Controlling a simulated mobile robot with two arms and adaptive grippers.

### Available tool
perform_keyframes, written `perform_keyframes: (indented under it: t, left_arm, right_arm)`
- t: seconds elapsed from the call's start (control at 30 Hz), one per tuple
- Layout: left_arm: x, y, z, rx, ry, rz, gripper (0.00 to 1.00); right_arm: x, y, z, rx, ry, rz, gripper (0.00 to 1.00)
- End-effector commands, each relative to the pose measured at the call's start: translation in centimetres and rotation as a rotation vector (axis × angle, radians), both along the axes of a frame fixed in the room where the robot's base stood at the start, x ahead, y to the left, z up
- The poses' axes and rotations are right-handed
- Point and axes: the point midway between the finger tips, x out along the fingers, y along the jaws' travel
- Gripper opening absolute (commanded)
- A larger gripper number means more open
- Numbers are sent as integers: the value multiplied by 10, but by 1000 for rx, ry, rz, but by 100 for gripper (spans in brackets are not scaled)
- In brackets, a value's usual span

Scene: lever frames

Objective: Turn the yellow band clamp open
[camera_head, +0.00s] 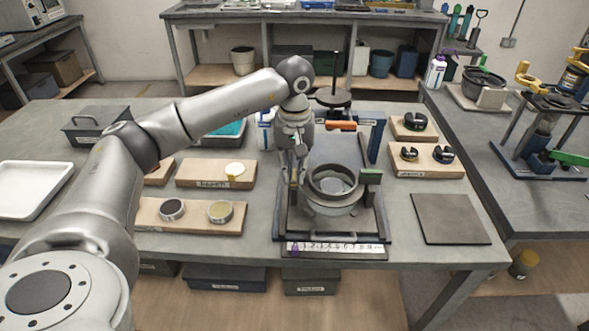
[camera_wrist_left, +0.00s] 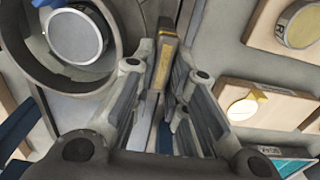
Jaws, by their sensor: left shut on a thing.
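A fixture with a round grey ring body (camera_head: 333,190) stands at the front middle of the bench; the ring also shows in the left wrist view (camera_wrist_left: 80,40). Beside the ring is a narrow dark lever with a yellow stripe (camera_wrist_left: 165,62), which I take to be the yellow band clamp's. My left gripper (camera_head: 294,176) reaches down at the ring's left side. In the left wrist view its fingers (camera_wrist_left: 160,92) are shut on the yellow-striped lever, one on each side. The lever's pivot is hidden. My right gripper is not in view.
Wooden boards with round parts (camera_head: 190,215) lie left; more boards (camera_head: 426,160) lie right. A flat dark plate (camera_head: 450,219) lies front right.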

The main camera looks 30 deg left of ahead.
Motion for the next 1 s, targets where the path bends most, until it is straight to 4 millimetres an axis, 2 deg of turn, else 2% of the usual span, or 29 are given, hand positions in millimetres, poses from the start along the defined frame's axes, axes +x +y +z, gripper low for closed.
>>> perform_keyframes:
  t: [0.23,0.27,0.4,0.77,0.87,1.0]
  left_arm:
    - [0,-1,1,0,-1,-3,0]
    - [0,-1,1,0,-1,-3,18]
    - [0,0,1,0,-1,-2,36]
    - [0,0,2,0,-1,-1,36]
    - [1,-1,11,0,-4,-1,36]
    - [1,0,32,-1,-5,-1,36]
  right_arm:
    - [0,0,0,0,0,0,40]
    - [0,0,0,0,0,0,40]
    - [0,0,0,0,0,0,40]
    - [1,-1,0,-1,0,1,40]
    - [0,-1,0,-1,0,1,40]
    - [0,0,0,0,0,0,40]
